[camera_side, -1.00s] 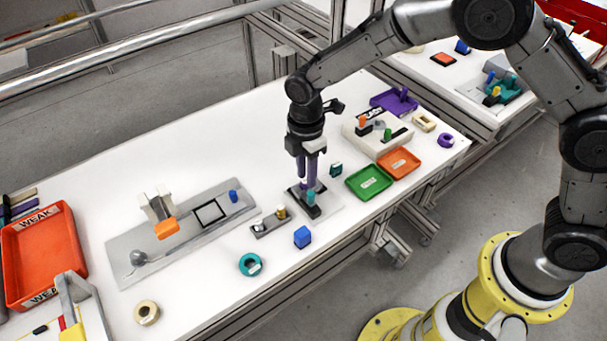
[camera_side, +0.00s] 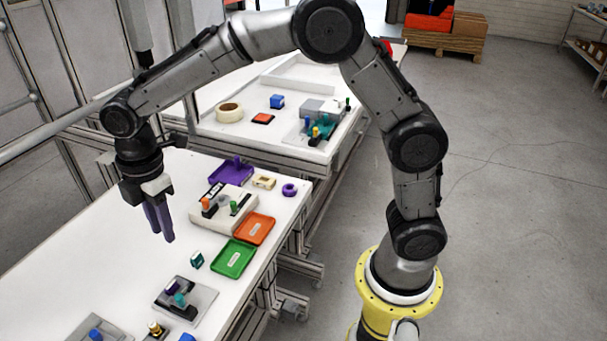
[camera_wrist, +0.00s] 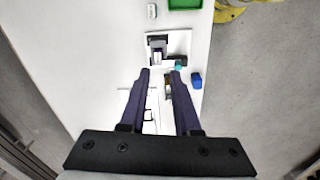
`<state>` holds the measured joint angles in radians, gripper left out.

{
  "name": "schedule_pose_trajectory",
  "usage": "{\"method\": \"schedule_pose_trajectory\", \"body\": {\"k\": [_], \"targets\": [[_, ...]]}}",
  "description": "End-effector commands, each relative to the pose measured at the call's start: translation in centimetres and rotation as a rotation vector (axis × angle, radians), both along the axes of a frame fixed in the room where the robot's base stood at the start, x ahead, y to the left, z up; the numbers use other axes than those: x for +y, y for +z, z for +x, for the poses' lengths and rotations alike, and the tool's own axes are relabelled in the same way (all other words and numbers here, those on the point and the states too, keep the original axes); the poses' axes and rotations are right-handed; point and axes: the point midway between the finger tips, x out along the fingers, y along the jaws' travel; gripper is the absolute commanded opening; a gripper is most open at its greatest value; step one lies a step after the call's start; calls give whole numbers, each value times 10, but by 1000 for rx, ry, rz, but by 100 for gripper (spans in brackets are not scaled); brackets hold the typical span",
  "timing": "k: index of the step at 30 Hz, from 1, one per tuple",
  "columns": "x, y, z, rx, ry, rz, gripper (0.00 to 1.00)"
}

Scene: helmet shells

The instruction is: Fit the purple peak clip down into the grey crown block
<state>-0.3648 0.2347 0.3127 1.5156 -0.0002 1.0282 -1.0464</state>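My gripper (camera_side: 162,236) hangs in the air above the white table, up and to the left of the small grey plate (camera_side: 206,297). In the wrist view its two dark purple fingers (camera_wrist: 161,74) stand apart with nothing held between them. The purple peak clip (camera_side: 172,287) sits at the dark grey crown block (camera_side: 176,304) on that plate. I cannot tell how deep it sits. A teal piece (camera_side: 181,299) stands beside it on the block. The block (camera_wrist: 157,50) also shows beyond the fingertips in the wrist view, where the clip is too small to make out.
A pale fixture (camera_side: 224,208) holds several pegs. Blue blocks lie near the front. The left part of the table is clear.

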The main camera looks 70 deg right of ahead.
Motion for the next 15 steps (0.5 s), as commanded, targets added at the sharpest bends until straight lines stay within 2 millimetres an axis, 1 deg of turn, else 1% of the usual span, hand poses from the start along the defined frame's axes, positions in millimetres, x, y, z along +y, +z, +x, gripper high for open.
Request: {"method": "schedule_pose_trajectory", "body": {"k": [1,2,3,5,6,8,10,11,12,15], "targets": [[-16,21,-11,-31,-81,16,31],[-25,32,-19,-47,-139,25,31],[-38,45,-30,-69,-218,39,31],[-57,63,-50,-102,-340,61,31],[-69,73,-64,-122,-420,78,31],[-86,85,-87,-154,-541,104,31],[-103,96,-114,-192,-681,139,31],[-110,99,-126,-207,-741,154,31],[-119,102,-142,-226,-820,176,31],[-136,103,-181,-274,-1006,233,31]]}}
